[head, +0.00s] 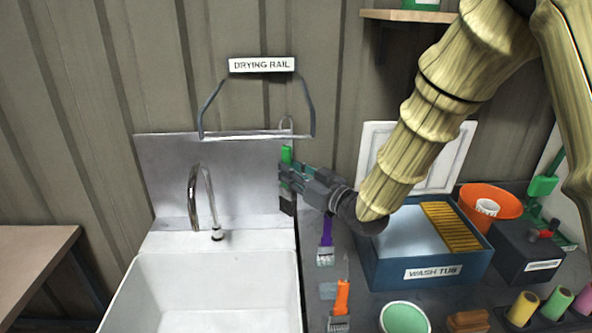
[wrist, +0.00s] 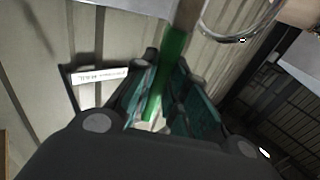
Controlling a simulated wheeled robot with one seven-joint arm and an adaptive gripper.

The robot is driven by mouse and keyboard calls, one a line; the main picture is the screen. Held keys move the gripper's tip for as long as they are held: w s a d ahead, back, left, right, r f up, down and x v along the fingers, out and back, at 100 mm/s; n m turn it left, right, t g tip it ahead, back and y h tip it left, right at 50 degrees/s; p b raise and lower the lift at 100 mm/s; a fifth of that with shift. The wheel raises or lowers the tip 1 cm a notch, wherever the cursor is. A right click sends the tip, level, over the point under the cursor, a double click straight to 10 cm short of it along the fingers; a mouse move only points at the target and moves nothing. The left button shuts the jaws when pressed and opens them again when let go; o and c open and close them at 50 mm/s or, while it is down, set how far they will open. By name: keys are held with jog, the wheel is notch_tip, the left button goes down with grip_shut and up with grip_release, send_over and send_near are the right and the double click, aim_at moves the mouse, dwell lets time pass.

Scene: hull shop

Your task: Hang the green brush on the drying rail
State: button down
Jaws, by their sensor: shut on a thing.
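The green brush (head: 286,154) is upright in my gripper (head: 288,180), its green handle end up and a dark end below the fingers. In the wrist view the green handle (wrist: 173,62) lies between the pads of my gripper (wrist: 163,98), which is shut on it. The drying rail (head: 250,136) is a grey bar with bent side arms on the corrugated wall. The brush is just below the rail's right part. A thin hook or loop (head: 286,122) shows at the bar above the brush; I cannot tell whether it belongs to the brush or rests on the rail.
The drying rail label (head: 262,65) is above the rail. A white sink (head: 215,265) with a curved tap (head: 194,195) stands below left. A blue wash tub (head: 385,272) stands right. Purple (head: 327,232) and orange (head: 342,297) brushes lie on the counter.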

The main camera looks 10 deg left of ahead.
aim_at(284, 187)
jog(key=shift+s+a+f+b, duration=0.45)
jog(key=shift+s+f+b, duration=0.1)
jog(key=shift+f, duration=0.2)
jog(key=shift+s+a+f+b, duration=0.4)
jog(key=shift+s+f+b, duration=0.15)
jog(key=shift+f, duration=0.2)
jog(key=c, duration=1.3)
grip_release()
jog(key=shift+c, duration=0.2)
jog(key=shift+d, duration=0.1)
